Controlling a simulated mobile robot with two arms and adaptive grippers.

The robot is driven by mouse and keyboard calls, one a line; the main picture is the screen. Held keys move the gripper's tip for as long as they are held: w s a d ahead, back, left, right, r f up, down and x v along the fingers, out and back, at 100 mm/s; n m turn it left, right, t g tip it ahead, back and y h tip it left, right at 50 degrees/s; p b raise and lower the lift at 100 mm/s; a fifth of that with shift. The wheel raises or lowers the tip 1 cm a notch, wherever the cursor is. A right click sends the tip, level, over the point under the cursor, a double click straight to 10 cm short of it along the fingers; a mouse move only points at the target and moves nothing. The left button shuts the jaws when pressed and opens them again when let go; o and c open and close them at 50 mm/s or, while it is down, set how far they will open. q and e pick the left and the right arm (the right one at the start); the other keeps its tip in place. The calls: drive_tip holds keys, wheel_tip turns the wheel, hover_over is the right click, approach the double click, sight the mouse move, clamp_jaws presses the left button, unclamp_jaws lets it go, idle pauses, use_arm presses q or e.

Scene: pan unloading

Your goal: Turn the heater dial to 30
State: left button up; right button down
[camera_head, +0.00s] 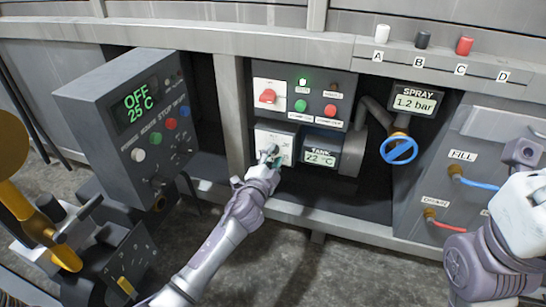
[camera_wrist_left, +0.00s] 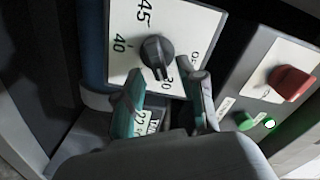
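One end of the bar lies close to the 30 mark; which end is the pointer is unclear. My left gripper (camera_wrist_left: 165,84) is open just in front of the dial, its fingers apart and near the knob's lower side, holding nothing.
A tank display (camera_head: 320,156) reading 22 °C sits right of the dial. Above is a panel with a red switch (camera_head: 267,96) and buttons. A control box (camera_head: 140,115) showing OFF 25 °C stands left. A blue valve wheel (camera_head: 398,150) is right.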

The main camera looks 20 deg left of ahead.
use_arm(q)
drive_tip(key=shift+s, duration=0.1)
drive_tip(key=s, duration=1.1)
drive_tip(key=shift+s+a, duration=0.25)
drive_tip(key=shift+s, duration=0.15)
